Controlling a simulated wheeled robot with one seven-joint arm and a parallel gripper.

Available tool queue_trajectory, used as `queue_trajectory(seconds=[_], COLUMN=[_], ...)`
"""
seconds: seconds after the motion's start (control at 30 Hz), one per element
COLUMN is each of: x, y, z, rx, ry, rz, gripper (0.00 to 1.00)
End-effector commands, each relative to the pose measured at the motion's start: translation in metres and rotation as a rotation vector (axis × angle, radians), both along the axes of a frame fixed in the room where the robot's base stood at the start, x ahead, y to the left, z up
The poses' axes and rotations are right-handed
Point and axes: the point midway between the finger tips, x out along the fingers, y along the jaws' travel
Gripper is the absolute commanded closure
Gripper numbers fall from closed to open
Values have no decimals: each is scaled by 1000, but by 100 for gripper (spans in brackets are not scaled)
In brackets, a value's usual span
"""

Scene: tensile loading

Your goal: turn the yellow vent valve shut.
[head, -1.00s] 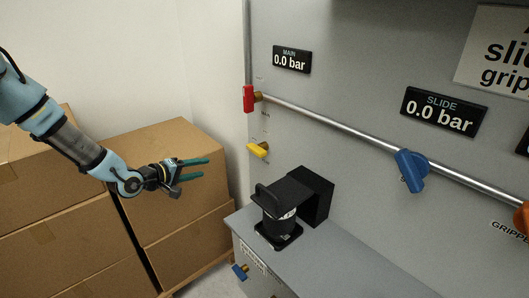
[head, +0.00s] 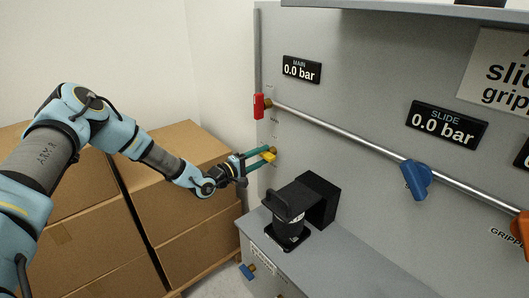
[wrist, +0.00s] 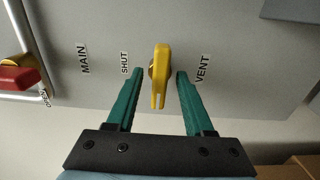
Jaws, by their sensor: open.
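The yellow vent valve (head: 269,157) is on the grey panel below the red main valve. In the wrist view its yellow handle (wrist: 160,78) points down the picture, between the labels SHUT (wrist: 125,63) and VENT (wrist: 202,68). My gripper (head: 262,158) is at the valve with its two green fingers apart. In the wrist view the open fingers (wrist: 158,75) stand one on each side of the handle, with a visible gap on both sides. The finger tips reach about level with the handle's middle.
The red main valve (head: 259,106) is above, on a metal pipe (head: 340,138) running right to a blue valve (head: 416,178). The MAIN display (head: 302,69) reads 0.0 bar. A black fixture (head: 292,212) stands on the grey bench below right. Cardboard boxes (head: 175,215) stand left.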

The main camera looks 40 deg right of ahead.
Motion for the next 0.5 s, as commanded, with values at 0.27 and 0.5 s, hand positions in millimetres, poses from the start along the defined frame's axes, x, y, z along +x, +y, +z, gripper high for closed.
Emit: queue_trajectory(seconds=[0.27, 0.5], x=[-1, -1], y=[-14, -13], z=[0, 0], rx=[0, 0], ry=[0, 0], rz=[1, 1], gripper=[48, 53])
